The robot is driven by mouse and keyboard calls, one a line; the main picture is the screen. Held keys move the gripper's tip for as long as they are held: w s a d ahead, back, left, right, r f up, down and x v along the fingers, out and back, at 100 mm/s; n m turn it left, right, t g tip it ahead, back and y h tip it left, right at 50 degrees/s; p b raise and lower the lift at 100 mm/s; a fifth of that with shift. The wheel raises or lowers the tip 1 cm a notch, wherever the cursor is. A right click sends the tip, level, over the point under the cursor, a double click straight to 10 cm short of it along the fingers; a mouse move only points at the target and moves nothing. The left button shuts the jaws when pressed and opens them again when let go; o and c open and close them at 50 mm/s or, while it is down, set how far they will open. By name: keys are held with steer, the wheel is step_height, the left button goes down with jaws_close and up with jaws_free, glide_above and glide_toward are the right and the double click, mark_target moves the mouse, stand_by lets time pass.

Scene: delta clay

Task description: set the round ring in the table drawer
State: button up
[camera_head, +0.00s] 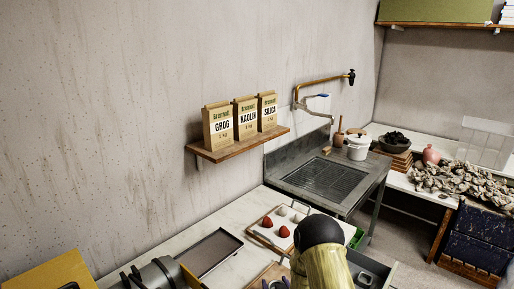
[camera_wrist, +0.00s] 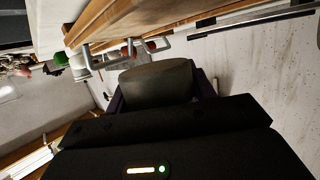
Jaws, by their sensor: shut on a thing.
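My gripper (camera_wrist: 160,90) fills the lower middle of the wrist view, with purple fingers at both sides. It is shut on a dark olive, rounded piece (camera_wrist: 156,84). I see this piece only from close up and cannot tell whether it is the round ring; no open hole shows. In the head view my arm covers most of the gripper, low in the picture near a wooden board (camera_head: 270,274). A grey open-topped drawer (camera_head: 374,267) shows partly to the right of my arm. Its inside is mostly hidden.
A board with red and pale balls (camera_head: 268,222) lies behind my arm. A dark tray (camera_head: 208,252) lies to the left. A sink (camera_head: 328,180) stands behind, and a shelf (camera_head: 240,145) holds bags. Metal parts (camera_wrist: 110,58) show close beyond my gripper beside wood (camera_wrist: 130,18).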

steer(key=s+d+f+m+h+b, duration=0.1)
steer(key=s+d+f+m+h, duration=0.1)
steer(key=s+d, duration=0.4)
steer(key=d+f, duration=0.1)
steer(key=d, duration=0.2)
steer(key=shift+s+f+h, duration=0.3)
steer(key=shift+f+h, duration=0.05)
steer(key=shift+h, duration=0.05)
steer(key=s+f, duration=0.4)
steer(key=f, duration=0.1)
steer(key=shift+s+f, duration=0.25)
steer(key=shift+s, duration=0.05)
steer(key=shift+w, duration=0.1)
stand_by(0.5)
